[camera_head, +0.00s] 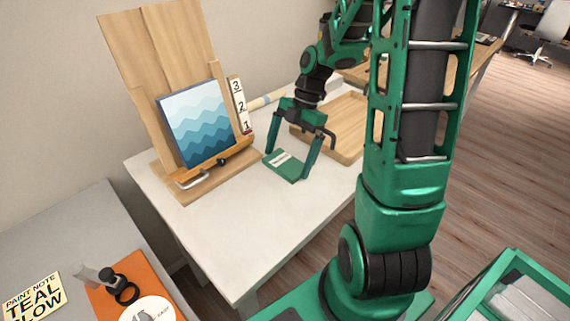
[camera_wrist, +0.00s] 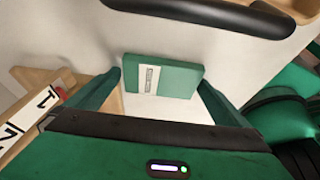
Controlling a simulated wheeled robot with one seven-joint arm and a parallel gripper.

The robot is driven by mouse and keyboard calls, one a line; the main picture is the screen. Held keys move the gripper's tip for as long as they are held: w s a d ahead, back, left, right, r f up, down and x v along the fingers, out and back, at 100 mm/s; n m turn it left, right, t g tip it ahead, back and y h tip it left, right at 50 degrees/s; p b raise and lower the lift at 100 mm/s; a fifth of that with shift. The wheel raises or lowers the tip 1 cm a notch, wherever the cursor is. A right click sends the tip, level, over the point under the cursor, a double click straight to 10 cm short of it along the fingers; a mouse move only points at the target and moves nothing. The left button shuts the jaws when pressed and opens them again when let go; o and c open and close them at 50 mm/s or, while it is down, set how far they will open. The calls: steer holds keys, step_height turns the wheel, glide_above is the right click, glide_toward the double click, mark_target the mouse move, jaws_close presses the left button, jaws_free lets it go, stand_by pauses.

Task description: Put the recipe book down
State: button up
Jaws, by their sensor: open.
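The recipe book (camera_head: 284,166) is a small green book with a pale label. It lies flat on the white table (camera_head: 230,230), between the easel and the wooden tray. In the wrist view the recipe book (camera_wrist: 172,78) lies just past my fingertips, label up. My gripper (camera_head: 288,164) is open, pointing down, with one finger on each side of the book. In the wrist view my gripper (camera_wrist: 160,85) shows both fingers spread, with white tabletop between them. I cannot tell whether a finger touches the book.
A wooden easel (camera_head: 150,60) with a blue wave picture (camera_head: 195,125) stands left of the book, beside a numbered strip (camera_head: 239,105). A wooden tray (camera_head: 345,150) lies behind to the right. The table's front part is bare. A grey table (camera_head: 70,235) with an orange mat (camera_head: 105,297) is at lower left.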

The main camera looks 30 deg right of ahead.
mark_target(288, 160)
steer(key=c, duration=0.9)
steer(key=shift+r, duration=0.1)
steer(key=shift+r, duration=0.6)
step_height(288, 160, up, 3)
steer(key=shift+f, duration=0.1)
steer(key=s+a+r, duration=0.1)
steer(key=a+r, duration=0.1)
steer(key=a, duration=0.1)
steer(key=s+a+r, duration=0.2)
steer(key=a, duration=0.2)
steer(key=s+a+r, duration=0.2)
steer(key=a, duration=0.1)
steer(key=shift+a+r, duration=0.3)
steer(key=shift+r, duration=0.1)
